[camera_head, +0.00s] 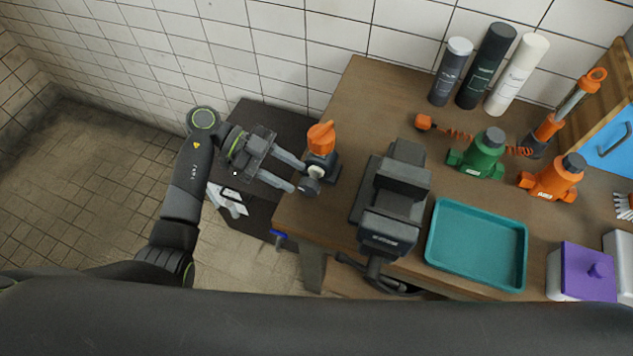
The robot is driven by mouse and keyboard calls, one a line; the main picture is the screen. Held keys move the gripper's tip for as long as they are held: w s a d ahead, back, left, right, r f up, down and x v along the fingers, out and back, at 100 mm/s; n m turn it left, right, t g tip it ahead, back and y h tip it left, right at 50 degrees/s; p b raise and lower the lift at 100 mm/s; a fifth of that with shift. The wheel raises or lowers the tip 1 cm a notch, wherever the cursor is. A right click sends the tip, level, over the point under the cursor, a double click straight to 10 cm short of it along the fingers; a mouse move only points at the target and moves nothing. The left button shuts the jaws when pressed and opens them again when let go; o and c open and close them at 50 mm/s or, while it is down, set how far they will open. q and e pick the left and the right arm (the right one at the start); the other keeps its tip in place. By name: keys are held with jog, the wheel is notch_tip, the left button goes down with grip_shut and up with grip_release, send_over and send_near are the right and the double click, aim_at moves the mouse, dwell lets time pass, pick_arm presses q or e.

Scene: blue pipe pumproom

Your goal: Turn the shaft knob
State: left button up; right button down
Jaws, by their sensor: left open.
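The device with the shaft knob stands at the left edge of the wooden workbench (338,232). It has an orange knob (321,137) on top and a dark grey body (328,168) with a round light-faced part facing left. My left gripper (299,177) comes in from the left, with its two fingers spread and pointing right at the device. The orange knob is above and to the right of the upper fingertip. The fingertips are very close to the dark body; I cannot tell whether they touch it. My right gripper is not in view.
A dark vise (393,205) stands right of the device, with a teal tray (477,244) beyond it. A purple-lidded box (587,272) is at right. A tiled wall closes the back.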

aim_at(316, 189)
pick_arm(q)
jog(key=p+x, duration=0.1)
jog(key=x, duration=0.6)
jog(key=shift+d, duration=0.1)
grip_shut()
